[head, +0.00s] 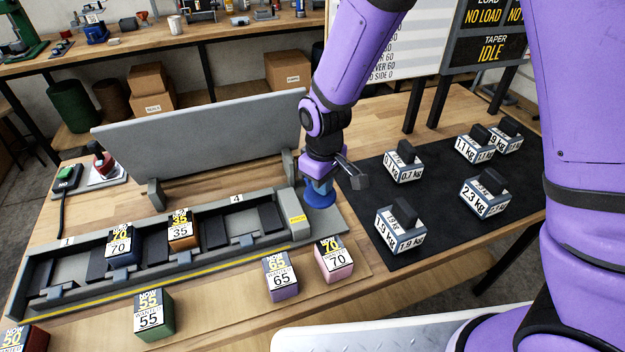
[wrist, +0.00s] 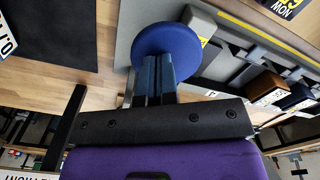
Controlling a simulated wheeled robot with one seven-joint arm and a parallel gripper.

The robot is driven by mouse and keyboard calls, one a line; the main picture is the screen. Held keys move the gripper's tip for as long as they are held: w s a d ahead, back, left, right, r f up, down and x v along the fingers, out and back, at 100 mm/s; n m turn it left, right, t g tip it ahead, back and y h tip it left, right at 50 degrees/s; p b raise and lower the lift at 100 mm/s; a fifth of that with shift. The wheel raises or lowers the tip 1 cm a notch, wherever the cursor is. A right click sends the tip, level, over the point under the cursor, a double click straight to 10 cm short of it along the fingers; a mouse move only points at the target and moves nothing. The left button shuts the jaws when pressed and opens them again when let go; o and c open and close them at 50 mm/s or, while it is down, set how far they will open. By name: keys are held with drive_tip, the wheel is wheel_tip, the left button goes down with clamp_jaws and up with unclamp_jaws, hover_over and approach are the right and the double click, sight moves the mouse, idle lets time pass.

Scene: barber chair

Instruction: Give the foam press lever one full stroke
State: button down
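The foam press is the long grey tray (head: 165,247) with numbered bays and a raised grey panel (head: 205,140) behind it. At its right end, beside a grey end block (head: 298,222), is a round blue pad (head: 321,200), which looks like the lever's end; any lever arm is hidden. The pad also shows in the wrist view (wrist: 167,42). My gripper (head: 319,181) points down right over the pad. In the wrist view its narrow blue fingers (wrist: 155,64) lie close together, tips at the pad; whether they touch or press it is unclear.
Dark blue (head: 123,244) and brown (head: 183,230) blocks sit in the tray. Several labelled blocks, including a purple one (head: 281,277) and a pink one (head: 334,260), stand in front. Weights stand on the black mat (head: 438,215) at right. A red-knobbed switch (head: 103,162) is at far left.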

drive_tip(key=shift+r, duration=1.3)
drive_tip(key=shift+r, duration=0.1)
drive_tip(key=shift+r, duration=2.95)
